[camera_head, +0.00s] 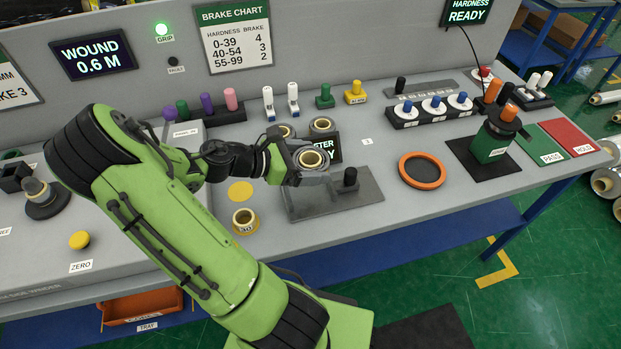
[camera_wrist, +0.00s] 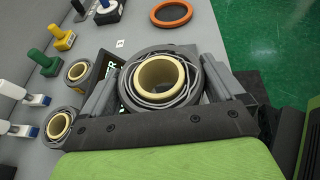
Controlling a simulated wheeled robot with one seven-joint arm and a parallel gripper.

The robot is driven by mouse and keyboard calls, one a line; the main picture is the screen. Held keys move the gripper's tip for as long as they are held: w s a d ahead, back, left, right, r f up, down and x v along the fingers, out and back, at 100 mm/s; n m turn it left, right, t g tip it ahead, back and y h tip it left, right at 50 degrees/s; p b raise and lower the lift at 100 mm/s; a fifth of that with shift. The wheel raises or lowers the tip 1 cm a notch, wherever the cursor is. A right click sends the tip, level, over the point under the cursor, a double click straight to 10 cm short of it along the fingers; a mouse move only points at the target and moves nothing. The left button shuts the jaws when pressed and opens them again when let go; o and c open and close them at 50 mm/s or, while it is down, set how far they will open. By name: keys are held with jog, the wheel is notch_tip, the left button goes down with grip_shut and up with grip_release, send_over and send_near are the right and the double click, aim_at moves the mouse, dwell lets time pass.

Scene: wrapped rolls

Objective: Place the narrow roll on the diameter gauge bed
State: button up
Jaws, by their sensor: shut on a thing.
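My gripper (camera_head: 309,168) is shut on a roll with grey wrap around a cream core (camera_head: 311,159). The roll also shows in the wrist view (camera_wrist: 159,78), between the two fingers with its open core facing the camera. I take it for the narrow roll; its width is hard to judge. The diameter gauge bed (camera_head: 364,196) is a grey plate with a black knob, below and beside my gripper in the head view. The roll appears over its back left part; whether it touches is hidden by the gripper.
Two other rolls (camera_head: 285,131) (camera_head: 322,125) stand behind my gripper. A yellow-cored piece (camera_head: 244,220) and a yellow disc (camera_head: 240,192) lie left of the bed. An orange ring (camera_head: 422,170) lies to the right. Coloured pegs and switches line the back.

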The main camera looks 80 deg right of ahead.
jog(key=f+b, duration=0.3)
jog(key=f, duration=0.6)
jog(key=shift+a+f+b, duration=0.15)
jog(key=shift+a+b, duration=0.05)
jog(key=shift+b, duration=0.1)
jog(key=o, duration=0.8)
jog(key=shift+o, duration=0.2)
